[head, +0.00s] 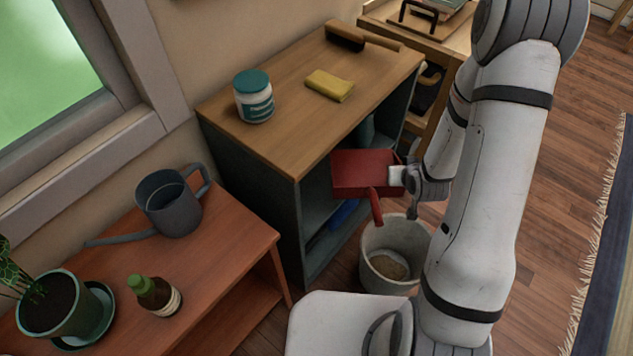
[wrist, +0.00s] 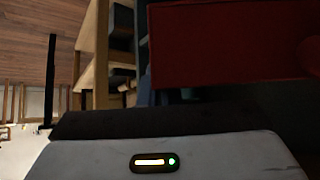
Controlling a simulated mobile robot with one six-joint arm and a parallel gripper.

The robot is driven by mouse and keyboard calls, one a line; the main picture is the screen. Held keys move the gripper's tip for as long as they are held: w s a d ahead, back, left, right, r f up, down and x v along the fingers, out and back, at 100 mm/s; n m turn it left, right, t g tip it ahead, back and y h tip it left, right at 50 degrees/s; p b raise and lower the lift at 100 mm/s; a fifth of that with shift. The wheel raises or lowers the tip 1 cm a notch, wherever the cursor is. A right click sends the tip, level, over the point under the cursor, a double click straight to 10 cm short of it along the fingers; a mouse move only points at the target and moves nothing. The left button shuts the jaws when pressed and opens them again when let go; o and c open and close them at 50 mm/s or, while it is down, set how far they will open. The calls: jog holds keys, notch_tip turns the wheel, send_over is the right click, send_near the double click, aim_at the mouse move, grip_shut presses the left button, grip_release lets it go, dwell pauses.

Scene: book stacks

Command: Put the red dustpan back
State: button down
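The red dustpan (head: 362,173) is in the air in front of the open side of the dark shelf unit (head: 290,215), above the bucket, with its handle pointing down toward the viewer. My gripper (head: 398,177) is at the dustpan's right side and appears shut on it; the fingertips are partly hidden. In the wrist view the dustpan (wrist: 225,45) fills the upper right, close to the camera. The shelf unit has a wooden top and open compartments. A blue item (head: 342,213) lies on its lower shelf.
A pale bucket (head: 372,282) stands on the floor below the dustpan. The unit's top holds a jar (head: 254,104), a yellow sponge (head: 330,86) and a brush (head: 347,38). A reddish table (head: 215,262) with a watering can (head: 172,208) stands at left.

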aim_at(353, 151)
notch_tip(353, 151, down, 5)
jog(key=d+b, duration=0.3)
jog(key=b, duration=0.6)
jog(key=shift+n+y, duration=0.4)
jog(key=w+a+b, duration=0.1)
jog(key=w+a, duration=0.2)
jog(key=a, duration=0.2)
jog(key=w+a+b, duration=0.2)
jog(key=w+a, duration=0.2)
jog(key=a, duration=0.2)
jog(key=w+a+b, duration=0.1)
jog(key=w+a, duration=0.2)
jog(key=a, duration=0.2)
jog(key=shift+w+a+f, duration=0.2)
jog(key=shift+w, duration=0.2)
jog(key=shift+w+a+f+b, duration=0.1)
jog(key=shift+a+f+b, duration=0.05)
jog(key=shift+f+b, duration=0.4)
notch_tip(353, 151, down, 6)
jog(key=b, duration=0.2)
jog(key=shift+r+b, duration=0.15)
jog(key=shift+b, duration=0.15)
jog(key=shift+w+f, duration=0.1)
jog(key=shift+f, duration=0.1)
jog(key=shift+a+r, duration=0.1)
jog(key=shift+r, duration=0.1)
jog(key=shift+f, duration=0.15)
